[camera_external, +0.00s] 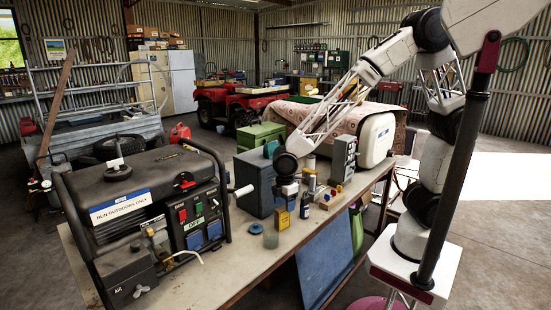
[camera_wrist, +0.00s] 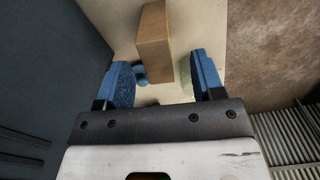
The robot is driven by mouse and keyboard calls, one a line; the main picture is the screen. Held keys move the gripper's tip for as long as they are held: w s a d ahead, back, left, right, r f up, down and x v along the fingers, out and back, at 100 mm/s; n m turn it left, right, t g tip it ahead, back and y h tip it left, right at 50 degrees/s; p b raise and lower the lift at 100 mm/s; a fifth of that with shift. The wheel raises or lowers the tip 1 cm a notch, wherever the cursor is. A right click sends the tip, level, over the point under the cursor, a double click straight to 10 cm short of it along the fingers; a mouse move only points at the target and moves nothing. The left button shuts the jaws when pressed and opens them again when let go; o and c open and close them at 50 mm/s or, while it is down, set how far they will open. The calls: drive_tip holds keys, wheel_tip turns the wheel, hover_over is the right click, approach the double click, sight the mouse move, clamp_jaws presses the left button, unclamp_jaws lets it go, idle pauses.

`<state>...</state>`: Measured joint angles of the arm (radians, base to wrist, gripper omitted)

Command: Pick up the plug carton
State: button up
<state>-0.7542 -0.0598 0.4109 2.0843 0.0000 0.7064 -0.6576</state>
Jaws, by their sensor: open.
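The plug carton, which I take to be the small upright yellow box (camera_external: 282,219), stands on the workbench (camera_external: 215,273) near its front edge. In the wrist view a plain brown-tan box (camera_wrist: 153,45), apparently the same carton, lies ahead of and partly between my fingertips. My gripper (camera_external: 287,188) is just above the carton in the external view. In the wrist view its two blue fingers (camera_wrist: 163,78) are spread apart, with nothing held. Whether a finger touches the carton is hard to tell.
A grey-blue case (camera_external: 256,183) stands close behind the gripper; its dark wall (camera_wrist: 50,75) fills the wrist view's left. A dark bottle (camera_external: 305,207) and several small items stand right of the carton. A blue ring (camera_external: 257,229) and a generator (camera_external: 140,205) are left.

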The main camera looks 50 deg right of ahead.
sight(283, 208)
drive_tip(key=shift+f, duration=0.1)
drive_tip(key=shift+w+f, duration=0.15)
drive_tip(key=shift+f, duration=2.35)
drive_tip(key=shift+c, duration=0.2)
drive_tip(key=c, duration=1)
drive_tip(key=shift+o, duration=0.2)
drive_tip(key=shift+r, duration=0.1)
drive_tip(key=shift+r, duration=0.65)
drive_tip(key=shift+s+d+r, duration=0.15)
drive_tip(key=shift+r, duration=0.45)
drive_tip(key=shift+s+d+r, duration=0.1)
drive_tip(key=shift+r, duration=0.45)
drive_tip(key=s+d+r, duration=0.1)
drive_tip(key=s+d, duration=0.9)
drive_tip(key=s, duration=0.1)
drive_tip(key=shift+s+r, duration=0.15)
drive_tip(key=shift+s, duration=0.05)
